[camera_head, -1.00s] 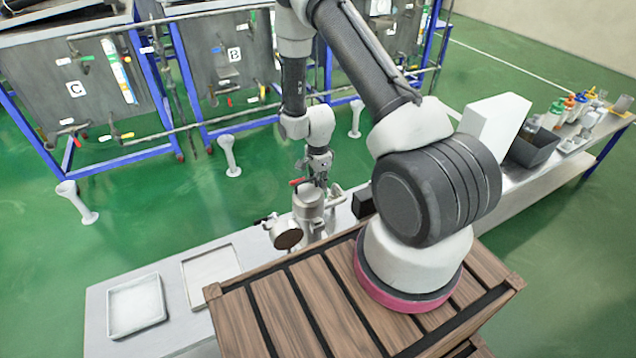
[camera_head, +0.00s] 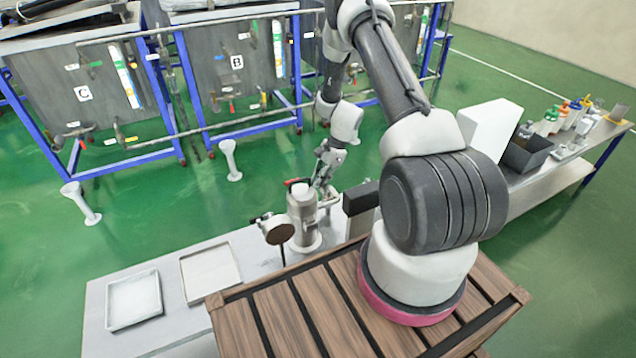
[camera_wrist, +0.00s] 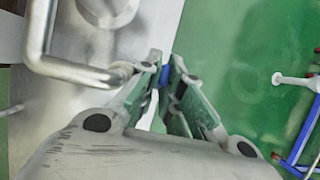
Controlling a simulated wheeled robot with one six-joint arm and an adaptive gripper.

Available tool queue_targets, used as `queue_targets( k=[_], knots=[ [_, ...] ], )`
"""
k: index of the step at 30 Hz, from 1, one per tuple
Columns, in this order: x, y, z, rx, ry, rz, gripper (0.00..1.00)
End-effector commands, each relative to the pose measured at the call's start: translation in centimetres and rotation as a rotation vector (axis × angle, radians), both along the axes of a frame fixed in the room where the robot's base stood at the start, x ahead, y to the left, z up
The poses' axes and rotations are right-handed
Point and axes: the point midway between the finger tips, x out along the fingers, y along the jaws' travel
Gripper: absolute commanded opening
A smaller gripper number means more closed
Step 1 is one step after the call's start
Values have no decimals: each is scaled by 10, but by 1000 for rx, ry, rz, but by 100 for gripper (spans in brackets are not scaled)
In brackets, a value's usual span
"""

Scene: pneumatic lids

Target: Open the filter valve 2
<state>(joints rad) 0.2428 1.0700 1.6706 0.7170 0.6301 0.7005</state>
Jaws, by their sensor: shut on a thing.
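The metal filter housing (camera_head: 303,222) stands upright on the bench, with a red handle (camera_head: 293,182) at its top. My gripper (camera_head: 321,182) is just right of and behind its top in the head view; the fingertips are too small there to read clearly. In the wrist view my gripper (camera_wrist: 166,72) is shut on a small blue part (camera_wrist: 165,75), which looks like a valve handle. The fingers hide most of it. A bent metal pipe (camera_wrist: 75,70) runs just left of the fingers. I cannot read which valve is number 2.
A round dark-faced part (camera_head: 279,234) projects left of the housing. A black box (camera_head: 360,198) stands close on the right. Two shallow trays, one white (camera_head: 135,299) and one beige (camera_head: 210,272), lie on the bench at left.

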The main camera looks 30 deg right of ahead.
Motion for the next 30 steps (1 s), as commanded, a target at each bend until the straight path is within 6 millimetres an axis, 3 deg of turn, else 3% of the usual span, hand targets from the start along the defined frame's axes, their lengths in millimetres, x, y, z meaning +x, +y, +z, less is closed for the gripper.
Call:
queue_targets(
  k=[12, 30],
  knots=[
    [-1, -13, 0, 253, 2, 1, 0],
    [-1, -16, 2, 312, 0, 3, 0]
  ],
)
